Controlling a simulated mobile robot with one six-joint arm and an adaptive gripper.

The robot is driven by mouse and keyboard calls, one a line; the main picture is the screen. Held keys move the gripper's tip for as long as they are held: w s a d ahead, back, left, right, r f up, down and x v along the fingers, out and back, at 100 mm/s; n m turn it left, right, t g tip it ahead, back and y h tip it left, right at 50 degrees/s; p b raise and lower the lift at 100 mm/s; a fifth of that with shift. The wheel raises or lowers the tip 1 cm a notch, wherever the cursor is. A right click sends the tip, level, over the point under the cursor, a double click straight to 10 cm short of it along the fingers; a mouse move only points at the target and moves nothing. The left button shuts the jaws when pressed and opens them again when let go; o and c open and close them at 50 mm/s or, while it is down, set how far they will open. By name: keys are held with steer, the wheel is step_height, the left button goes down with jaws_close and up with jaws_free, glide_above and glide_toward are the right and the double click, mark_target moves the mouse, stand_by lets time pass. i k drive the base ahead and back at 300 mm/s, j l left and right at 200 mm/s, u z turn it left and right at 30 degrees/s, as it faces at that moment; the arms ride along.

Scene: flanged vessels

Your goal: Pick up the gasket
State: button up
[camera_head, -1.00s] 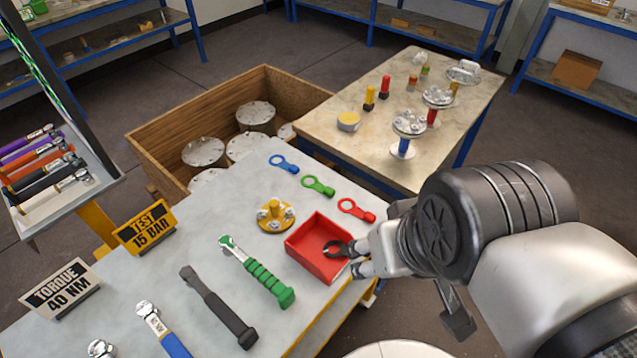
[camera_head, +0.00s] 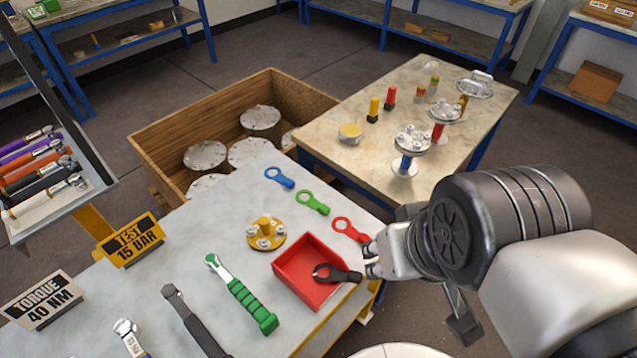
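A black ring with a tab handle, which looks like the gasket (camera_head: 337,274), lies in the red tray (camera_head: 294,284), its handle over the right rim. Similar ring-and-tab pieces lie on the grey table: one blue (camera_head: 280,178), one green (camera_head: 313,203) and one red (camera_head: 349,230). My gripper (camera_head: 370,260) is just right of the tray, beside the black handle's end. Its fingers look apart with nothing between them. The finger tips are small here, and I cannot tell whether one touches the handle.
A yellow flange (camera_head: 266,234) and a green-handled wrench (camera_head: 242,293) are left of the tray. Signs stand at the left edge. A wooden crate (camera_head: 160,138) holds metal discs. A second table (camera_head: 333,151) bears flanged vessels and small coloured parts.

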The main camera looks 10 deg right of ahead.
mark_target(324, 209)
steer(key=i+l+u, duration=0.4)
steer(key=l, duration=0.25)
steer(key=l+u, duration=0.15)
steer(key=l, duration=0.2)
steer(key=i+l+u, duration=0.2)
steer(key=l, duration=0.2)
steer(key=u, duration=0.55)
